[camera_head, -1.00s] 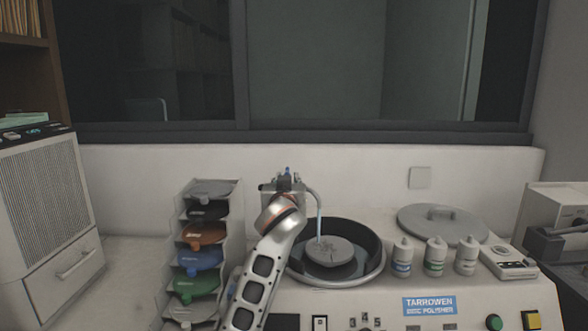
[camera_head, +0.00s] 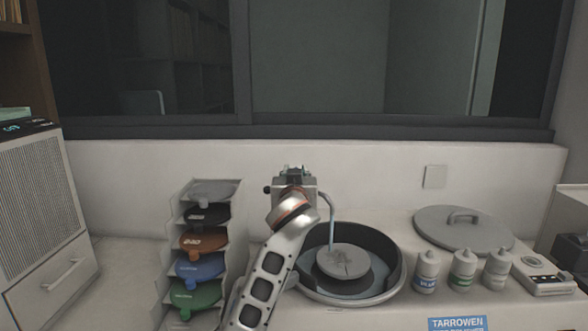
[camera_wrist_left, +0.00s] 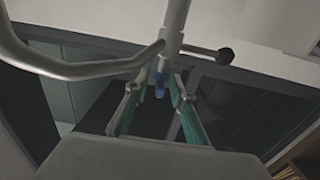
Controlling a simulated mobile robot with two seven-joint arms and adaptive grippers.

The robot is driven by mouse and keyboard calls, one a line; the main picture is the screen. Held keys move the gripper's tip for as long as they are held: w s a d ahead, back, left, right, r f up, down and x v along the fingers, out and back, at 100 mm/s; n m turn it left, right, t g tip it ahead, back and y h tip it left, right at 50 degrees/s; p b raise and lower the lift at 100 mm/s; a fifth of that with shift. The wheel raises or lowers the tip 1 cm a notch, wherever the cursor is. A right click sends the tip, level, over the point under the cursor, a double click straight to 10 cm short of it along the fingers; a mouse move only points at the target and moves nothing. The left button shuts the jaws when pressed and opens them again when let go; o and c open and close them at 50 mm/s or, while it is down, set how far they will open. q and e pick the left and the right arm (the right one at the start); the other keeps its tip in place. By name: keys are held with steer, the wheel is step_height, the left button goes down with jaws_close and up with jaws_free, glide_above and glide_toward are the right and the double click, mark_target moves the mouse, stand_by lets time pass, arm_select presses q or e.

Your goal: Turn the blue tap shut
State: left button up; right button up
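The blue tap (camera_wrist_left: 160,86) shows in the left wrist view as a small blue handle on a grey metal pipe. My left gripper (camera_wrist_left: 157,92) has its two teal-lined fingers on either side of it, with gaps visible, so it looks open. In the head view my left gripper (camera_head: 293,174) is at the top of the tap fitting, largely hidden behind my wrist, and the blue handle cannot be made out. The curved spout (camera_head: 331,215) hangs over the polisher bowl (camera_head: 394,262). No water stream or splash shows on the grey disc (camera_head: 343,260). My right gripper is out of view.
A rack of coloured discs (camera_head: 238,225) stands left of my arm. Three bottles (camera_head: 463,270), a round lid (camera_head: 463,228) and a small device (camera_head: 543,278) sit right of the bowl. A low white wall (camera_head: 400,165) and window are behind.

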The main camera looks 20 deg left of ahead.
arm_select(q)
steer(key=shift+w+a, duration=0.1)
steer(key=shift+w, duration=0.3)
steer(key=shift+s, duration=0.15)
jaws_close()
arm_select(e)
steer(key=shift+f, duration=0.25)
